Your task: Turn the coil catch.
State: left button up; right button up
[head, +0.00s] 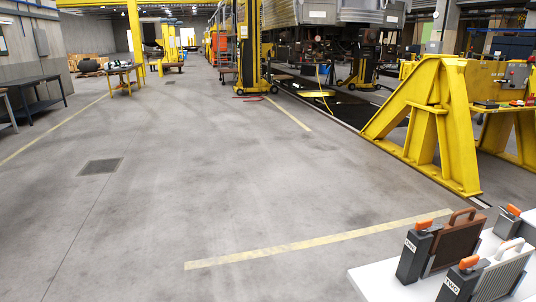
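At the bottom right, a white table (374,284) holds several dark upright units. One dark block (413,258) has an orange catch (424,223) on top and a small white label too small to read surely; it may say coil. A brown panel with a handle (456,240) stands beside it. A nearer block (457,289) has another orange catch (469,262), a label and a pale ribbed panel (503,272). A third orange catch (513,210) sits behind, at the right. Neither gripper is in view.
A yellow steel stand (430,130) rises behind the table, with small tools on a surface (500,104) at right. Yellow lifting columns (248,50) and a raised railcar (335,12) stand farther back. A dark workbench (35,88) is at left. The middle floor is clear.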

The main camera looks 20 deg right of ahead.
aim_at(511, 210)
jog(key=i+z, duration=0.1)
jog(key=i, duration=0.65)
jog(key=i+j, duration=0.15)
jog(key=i, duration=0.55)
jog(key=i+z, duration=0.15)
jog(key=i, duration=0.6)
jog(key=i+l+z, duration=0.15)
jog(key=i+z, duration=0.2)
jog(key=z, duration=0.15)
jog(key=i+z, duration=0.35)
jog(key=z, duration=0.15)
jog(key=i+z, duration=0.45)
jog(key=i+j+z, duration=0.25)
jog(key=z, duration=0.25)
